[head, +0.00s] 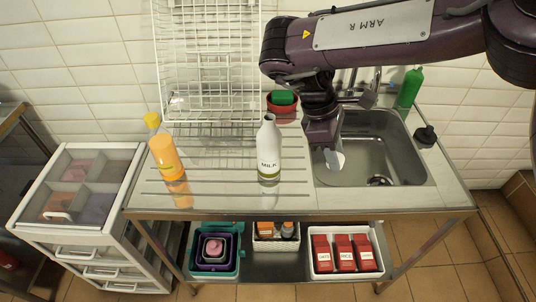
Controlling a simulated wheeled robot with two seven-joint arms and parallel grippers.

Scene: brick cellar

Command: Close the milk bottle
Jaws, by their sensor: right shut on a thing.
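The white milk bottle (268,152), with "MILK" on its label, stands upright on the ribbed metal counter in the middle. Its narrow mouth looks dark and open, with no lid on it. My right gripper (330,153) points down to the right of the bottle, near the left edge of the sink. It is shut on a small white piece (335,160) that looks like the bottle's cap; the fingers partly hide it. The gripper and the bottle are apart. My left gripper is not in view.
An orange juice bottle (163,148) with a yellow cap stands to the left. Behind are a white wire dish rack (208,60) and a red bowl (284,112) with a green sponge. The sink (408,150) lies right, with a green bottle (410,88) behind it. Counter between the two bottles is clear.

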